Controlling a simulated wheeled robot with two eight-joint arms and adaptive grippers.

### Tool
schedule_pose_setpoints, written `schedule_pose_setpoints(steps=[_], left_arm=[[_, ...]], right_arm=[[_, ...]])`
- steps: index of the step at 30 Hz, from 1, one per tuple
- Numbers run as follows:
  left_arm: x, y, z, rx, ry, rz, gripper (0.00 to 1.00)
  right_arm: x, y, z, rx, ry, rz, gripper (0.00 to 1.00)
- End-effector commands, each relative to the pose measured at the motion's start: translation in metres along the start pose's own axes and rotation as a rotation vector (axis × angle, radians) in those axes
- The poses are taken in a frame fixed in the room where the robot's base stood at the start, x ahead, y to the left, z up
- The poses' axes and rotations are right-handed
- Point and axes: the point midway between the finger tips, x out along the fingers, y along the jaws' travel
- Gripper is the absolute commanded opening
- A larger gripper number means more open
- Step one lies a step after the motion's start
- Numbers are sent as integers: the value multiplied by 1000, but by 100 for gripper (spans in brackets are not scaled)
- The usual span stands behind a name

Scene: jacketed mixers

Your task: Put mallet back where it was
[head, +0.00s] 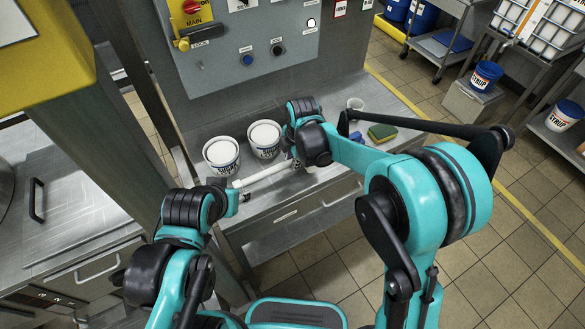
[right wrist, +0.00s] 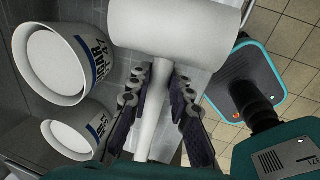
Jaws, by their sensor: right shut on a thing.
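The mallet is white, with a thick cylindrical head (right wrist: 175,35) and a long handle (right wrist: 151,115) in the right wrist view. My right gripper (right wrist: 158,88) is shut on the handle just below the head. In the head view the mallet's handle (head: 264,175) runs left from my right gripper (head: 295,160), above the front part of the steel counter. The mallet's head is mostly hidden there behind my right arm. My left gripper (head: 242,194) is close to the handle's left end. I cannot tell whether it touches the handle, and its fingers are too small to read.
Two white lettered tubs (head: 221,154) (head: 265,139) stand on the steel counter (head: 215,122) behind the handle. A green-and-yellow sponge (head: 382,132) and a small clear cup (head: 355,104) are to the right. A control panel (head: 240,45) rises behind. Tiled floor lies in front.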

Motion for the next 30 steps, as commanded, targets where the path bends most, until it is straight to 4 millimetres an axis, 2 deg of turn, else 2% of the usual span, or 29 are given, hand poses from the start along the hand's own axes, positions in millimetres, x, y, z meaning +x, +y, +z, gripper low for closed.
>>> schedule_pose_setpoints(steps=[9, 20, 21, 23, 30], left_arm=[[12, 0, 8, 0, 0, 0, 40], [13, 0, 10, 0, 0, 0, 40], [13, 0, 9, 0, 0, 0, 40], [12, 0, 9, 0, 0, 0, 40], [12, 0, 9, 0, 0, 0, 40]], right_arm=[[38, -8, 0, 0, 0, 0, 0], [42, -9, 0, 0, 0, 0, 0], [41, -8, 0, 0, 0, 0, 27], [41, -8, 0, 0, 0, 0, 40], [40, -8, 0, 0, 0, 0, 40]])
